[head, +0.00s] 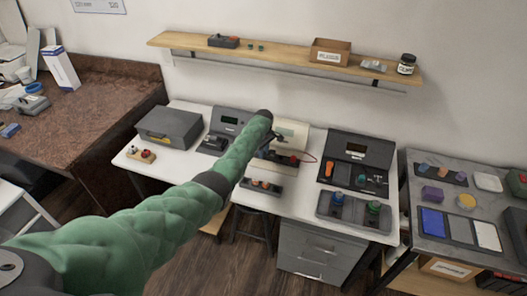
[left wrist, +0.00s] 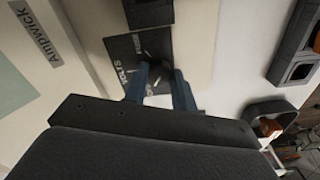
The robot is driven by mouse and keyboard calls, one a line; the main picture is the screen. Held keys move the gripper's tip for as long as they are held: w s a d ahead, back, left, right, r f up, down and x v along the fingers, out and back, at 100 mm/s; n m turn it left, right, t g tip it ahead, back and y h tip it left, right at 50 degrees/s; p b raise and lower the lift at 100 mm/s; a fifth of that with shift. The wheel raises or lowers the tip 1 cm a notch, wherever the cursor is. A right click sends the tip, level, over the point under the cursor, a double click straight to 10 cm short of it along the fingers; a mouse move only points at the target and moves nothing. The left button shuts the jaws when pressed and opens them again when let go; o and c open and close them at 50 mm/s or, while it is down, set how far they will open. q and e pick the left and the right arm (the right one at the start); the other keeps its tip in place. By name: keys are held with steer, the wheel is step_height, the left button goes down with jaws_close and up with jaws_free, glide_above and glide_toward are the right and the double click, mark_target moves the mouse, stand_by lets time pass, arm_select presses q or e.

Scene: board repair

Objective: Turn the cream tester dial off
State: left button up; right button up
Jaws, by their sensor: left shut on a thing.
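The cream tester (head: 292,130) stands on the white bench, its left side hidden behind my green left arm. In the left wrist view its cream face (left wrist: 85,22) carries an AMPWICK nameplate and a dark dial plate (left wrist: 122,50) lettered VOLTS. My left gripper (left wrist: 161,80) has its two blue fingers closed around the small dark dial (left wrist: 158,68) on that plate. The fingers hide much of the dial, and I cannot read its setting. In the head view the left gripper (head: 278,141) is small and dark at the tester's front. My right gripper is out of view.
A grey case (head: 169,127) and another grey device (head: 228,121) stand to the left. A wooden shelf (head: 285,52) hangs above.

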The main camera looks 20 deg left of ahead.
arm_select(q)
steer(key=shift+w+r+n, duration=0.1)
steer(key=shift+n, duration=0.6)
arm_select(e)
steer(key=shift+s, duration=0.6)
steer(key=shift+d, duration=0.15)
arm_select(q)
steer(key=o, duration=1)
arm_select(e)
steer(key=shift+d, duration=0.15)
